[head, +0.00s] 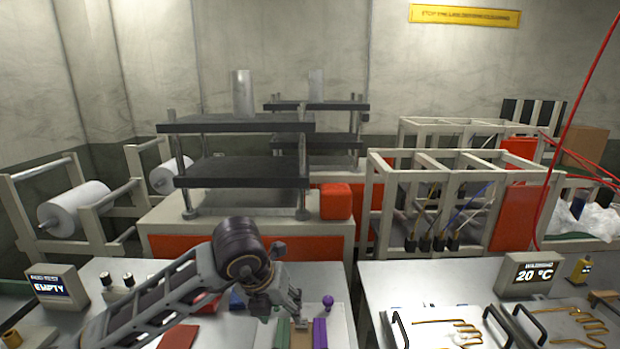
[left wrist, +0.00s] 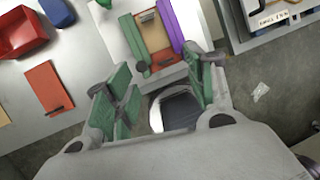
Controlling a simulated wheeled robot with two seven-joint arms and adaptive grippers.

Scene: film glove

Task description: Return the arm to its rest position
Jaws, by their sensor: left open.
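My left arm comes in from the left in the head view, bent over the left white table. Its gripper (head: 283,308) is above the table near a fixture with a green bar (head: 282,332) and a purple bar (head: 320,333). In the left wrist view the gripper (left wrist: 160,95) has its green-padded fingers spread, with nothing between them. Beyond the fingers lies a tan board (left wrist: 152,38) between the green and purple bars. My right gripper is in neither view.
A black-plated press (head: 235,170) stands behind the table. A display reading EMPTY (head: 50,287) is at left. Trays with copper coils (head: 450,333) lie on the right table. A red bin (left wrist: 22,32) and a red plate (left wrist: 48,88) lie left of the gripper.

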